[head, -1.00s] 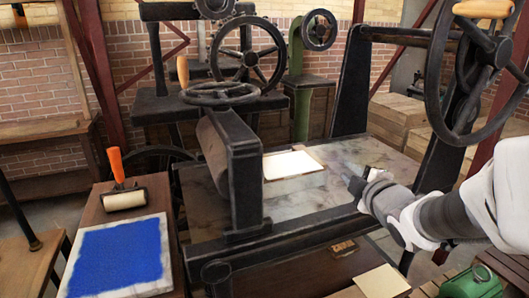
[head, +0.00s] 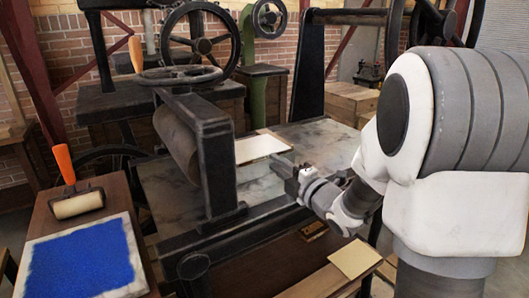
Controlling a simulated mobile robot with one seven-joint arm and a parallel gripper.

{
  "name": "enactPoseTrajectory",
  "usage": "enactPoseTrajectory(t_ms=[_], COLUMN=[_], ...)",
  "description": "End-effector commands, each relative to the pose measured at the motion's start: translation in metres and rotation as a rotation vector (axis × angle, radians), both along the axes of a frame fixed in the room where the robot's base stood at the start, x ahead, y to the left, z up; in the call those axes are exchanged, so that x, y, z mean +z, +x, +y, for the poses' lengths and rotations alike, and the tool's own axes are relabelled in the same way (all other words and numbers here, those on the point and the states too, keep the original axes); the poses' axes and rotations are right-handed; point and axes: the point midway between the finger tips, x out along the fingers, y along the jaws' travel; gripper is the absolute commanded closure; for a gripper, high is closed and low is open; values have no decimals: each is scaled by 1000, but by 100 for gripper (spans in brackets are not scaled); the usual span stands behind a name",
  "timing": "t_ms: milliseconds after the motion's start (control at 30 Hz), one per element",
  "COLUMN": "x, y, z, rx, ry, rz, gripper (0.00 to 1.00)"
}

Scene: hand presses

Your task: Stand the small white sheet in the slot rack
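The small white sheet (head: 259,148) lies on the stone-grey press bed (head: 165,192), just right of the black roller frame. A strip of tan board shows at its far right edge. My gripper (head: 284,166) is low over the bed at the sheet's near right edge, its fingers pointing left toward the sheet. I cannot tell whether the fingers touch the sheet or how far apart they are. I cannot make out a slot rack in this view. My arm hides much of the right side.
The black roller frame (head: 210,150) stands close left of the sheet. A pale yellow sheet (head: 355,259) lies on a wooden surface at the front. At left are a blue-inked slab (head: 82,262) and an orange-handled roller (head: 77,203). Handwheels stand behind.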

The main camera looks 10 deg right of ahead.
Motion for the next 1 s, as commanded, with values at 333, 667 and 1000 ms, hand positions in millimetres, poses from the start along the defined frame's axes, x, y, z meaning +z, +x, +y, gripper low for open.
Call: enactPoseTrajectory(t_ms=[333,667,1000], x=[-2,0,0], y=[36,41,41], z=[15,17,17], rx=[-1,-1,-2], ry=[1,1,1], rz=[-1,0,0], gripper=[76,76,99])
